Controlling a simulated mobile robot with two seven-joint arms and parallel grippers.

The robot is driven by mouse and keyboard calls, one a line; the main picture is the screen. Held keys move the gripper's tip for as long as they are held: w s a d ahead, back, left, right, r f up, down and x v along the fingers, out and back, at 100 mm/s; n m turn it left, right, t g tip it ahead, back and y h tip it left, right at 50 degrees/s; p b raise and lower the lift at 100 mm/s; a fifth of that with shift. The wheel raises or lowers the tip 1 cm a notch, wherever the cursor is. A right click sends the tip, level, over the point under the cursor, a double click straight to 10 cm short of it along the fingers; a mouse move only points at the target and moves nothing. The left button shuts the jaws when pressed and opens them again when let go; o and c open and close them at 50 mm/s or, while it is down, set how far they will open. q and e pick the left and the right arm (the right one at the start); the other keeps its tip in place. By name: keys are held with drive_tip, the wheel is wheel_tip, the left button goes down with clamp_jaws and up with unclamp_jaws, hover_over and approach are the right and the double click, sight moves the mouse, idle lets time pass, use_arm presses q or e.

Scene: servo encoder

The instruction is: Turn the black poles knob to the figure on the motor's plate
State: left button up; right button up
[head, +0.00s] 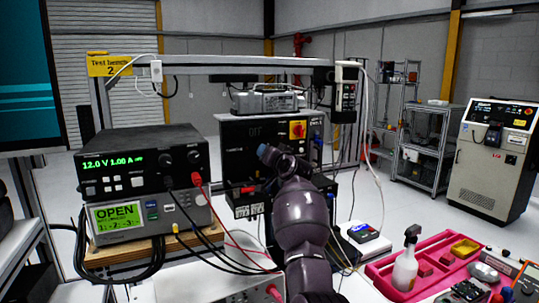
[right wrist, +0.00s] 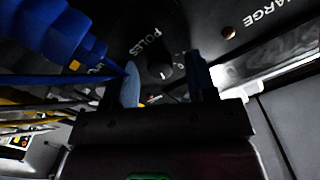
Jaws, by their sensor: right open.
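In the right wrist view a black poles knob (right wrist: 166,72) sits on a dark panel, with the word POLES printed above and left of it and small white markings around it. The picture is dark, so the figure at its pointer cannot be read. My right gripper (right wrist: 164,84) is open, with one finger on either side of the knob; whether they touch it cannot be told. In the head view my right arm reaches to the dark instrument case (head: 232,150) on the bench, and it hides the knob. The motor's plate cannot be made out. My left gripper is not in view.
Left of the case stand a power supply (head: 142,160) and a meter reading OPEN (head: 118,217). Red and black leads run across the bench. A blue connector (right wrist: 62,35) and cables crowd the wrist view's left. A pink tray (head: 378,268) with a bottle lies right.

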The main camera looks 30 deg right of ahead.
drive_tip(key=c, duration=0.9)
drive_tip(key=shift+c, duration=0.2)
drive_tip(key=shift+n, duration=0.3)
drive_tip(key=shift+n+b, duration=0.4)
drive_tip(key=shift+n, duration=3.2)
drive_tip(key=o, duration=0.9)
